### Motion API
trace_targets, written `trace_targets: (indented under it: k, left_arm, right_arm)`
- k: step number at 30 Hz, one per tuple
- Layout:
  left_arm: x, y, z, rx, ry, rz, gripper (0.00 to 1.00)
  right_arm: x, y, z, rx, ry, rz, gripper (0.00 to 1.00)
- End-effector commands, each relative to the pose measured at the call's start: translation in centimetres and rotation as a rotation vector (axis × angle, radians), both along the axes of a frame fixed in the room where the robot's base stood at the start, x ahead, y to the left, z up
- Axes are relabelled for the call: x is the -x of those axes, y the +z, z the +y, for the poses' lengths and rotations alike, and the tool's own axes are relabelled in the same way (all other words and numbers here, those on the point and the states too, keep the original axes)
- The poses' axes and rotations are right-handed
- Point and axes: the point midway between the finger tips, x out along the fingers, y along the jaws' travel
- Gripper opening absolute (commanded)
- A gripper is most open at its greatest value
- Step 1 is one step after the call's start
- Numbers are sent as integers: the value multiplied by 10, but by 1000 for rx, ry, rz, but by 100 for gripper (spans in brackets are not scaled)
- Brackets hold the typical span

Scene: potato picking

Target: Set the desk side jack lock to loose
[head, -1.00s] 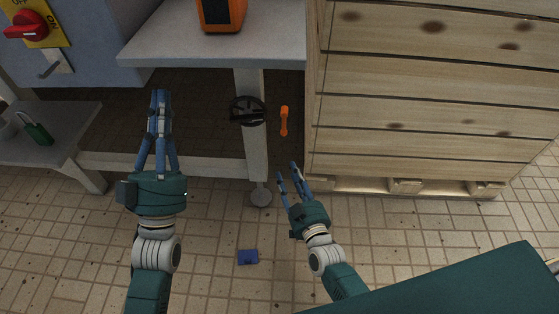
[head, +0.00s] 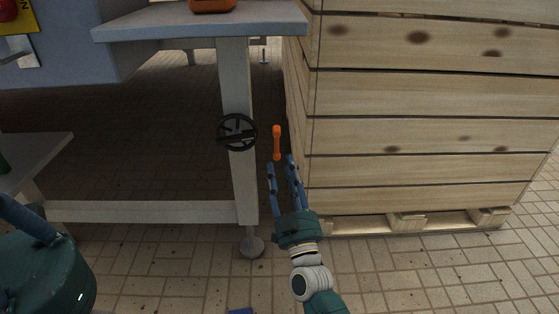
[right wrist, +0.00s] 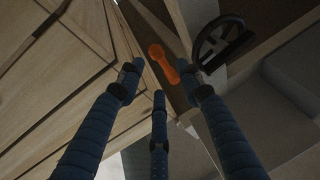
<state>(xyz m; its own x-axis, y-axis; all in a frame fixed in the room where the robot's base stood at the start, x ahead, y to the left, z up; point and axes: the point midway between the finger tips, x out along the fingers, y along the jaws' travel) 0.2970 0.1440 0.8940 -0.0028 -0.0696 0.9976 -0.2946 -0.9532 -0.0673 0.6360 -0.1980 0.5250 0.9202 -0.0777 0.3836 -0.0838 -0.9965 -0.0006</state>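The jack lock looks like an orange lever (head: 277,142) beside the desk leg (head: 236,100), to the right of a black handwheel (head: 237,132). The lever hangs about upright in the head view. My right gripper (head: 281,165) is just below the lever with its blue fingers apart and nothing between them. In the right wrist view the lever (right wrist: 163,62) is ahead of the open fingers (right wrist: 160,85), with the handwheel (right wrist: 222,42) to its right. My left gripper (head: 30,222) is only partly in view at the lower left, and its fingertips are cut off.
A wooden crate (head: 420,130) on a pallet stands close to the right of the lever, leaving a narrow gap. The desk top (head: 200,28) overhangs above. A lower crossbar (head: 150,212) runs left from the leg. The tiled floor in front is clear apart from a blue item (head: 240,311).

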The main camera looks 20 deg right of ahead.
Motion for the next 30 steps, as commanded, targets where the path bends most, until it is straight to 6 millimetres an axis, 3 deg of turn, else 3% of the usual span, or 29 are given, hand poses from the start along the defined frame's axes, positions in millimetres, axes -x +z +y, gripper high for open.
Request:
trace_targets:
  k: [3,9,20,26,30]
  left_arm:
    - [3,1,0,-1,1,-27,0]
    - [7,6,-1,-3,2,-51,0]
    - [7,8,-2,-5,3,-55,0]
    - [7,8,-2,-5,3,-55,0]
    - [7,8,-2,-4,3,-55,0]
  right_arm:
    - [-21,7,-2,0,-1,-4,36]
    - [-42,16,-4,0,-1,-1,36]
    - [-48,19,-4,0,1,2,36]
    - [-48,19,-3,0,1,1,0]
    - [-48,20,-3,0,2,0,0]
